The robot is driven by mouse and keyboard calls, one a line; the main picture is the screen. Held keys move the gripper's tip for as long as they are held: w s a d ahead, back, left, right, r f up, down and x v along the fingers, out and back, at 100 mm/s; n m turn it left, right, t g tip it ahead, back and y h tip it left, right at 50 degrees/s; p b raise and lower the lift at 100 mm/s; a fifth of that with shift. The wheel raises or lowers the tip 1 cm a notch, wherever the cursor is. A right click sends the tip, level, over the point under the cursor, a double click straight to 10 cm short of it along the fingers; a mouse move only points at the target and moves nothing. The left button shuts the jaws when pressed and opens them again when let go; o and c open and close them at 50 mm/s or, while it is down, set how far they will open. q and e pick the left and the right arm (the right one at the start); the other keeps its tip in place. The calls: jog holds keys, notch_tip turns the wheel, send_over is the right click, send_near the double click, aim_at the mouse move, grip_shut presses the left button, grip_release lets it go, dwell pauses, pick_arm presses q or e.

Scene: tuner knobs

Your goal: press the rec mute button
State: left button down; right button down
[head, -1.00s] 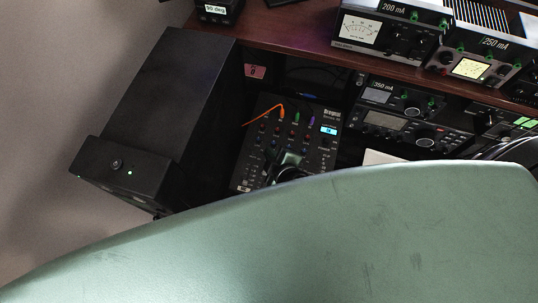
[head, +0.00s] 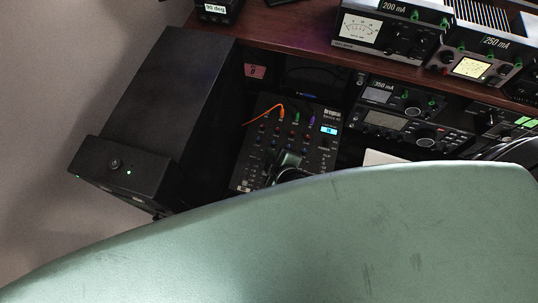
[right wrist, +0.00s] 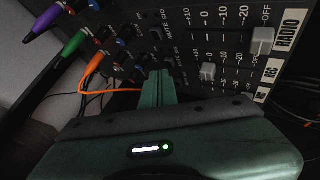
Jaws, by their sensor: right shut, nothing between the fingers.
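The black mixer (head: 322,152) stands in the rack below the shelf in the head view, with knobs, a blue display and cables. In the right wrist view it shows sliders and white lettering, with a RADIO label (right wrist: 287,34) and a REC label (right wrist: 271,73). The REC slider cap (right wrist: 208,71) is pale grey. The rec mute button cannot be made out clearly; small dark buttons lie just beyond my fingertips. My right gripper (head: 288,160) is shut and empty, its green fingertips also showing in the right wrist view (right wrist: 158,77), close to the panel. Contact cannot be told. My left gripper is out of view.
A black speaker-like box (head: 170,100) stands left of the mixer. Metered units (head: 385,32) sit on the brown shelf (head: 290,25), with more rack gear (head: 405,125) at the right. Orange, green and purple plugs (right wrist: 92,66) rise left of my fingers. My green arm hides the lower head view.

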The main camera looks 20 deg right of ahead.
jog(key=shift+f, duration=0.4)
jog(key=shift+r, duration=0.1)
jog(key=shift+r+p, duration=0.75)
jog(key=shift+p, duration=0.05)
notch_tip(320, 180, up, 6)
jog(key=p, duration=0.6)
jog(key=shift+s+a, duration=0.2)
jog(key=shift+s, duration=0.1)
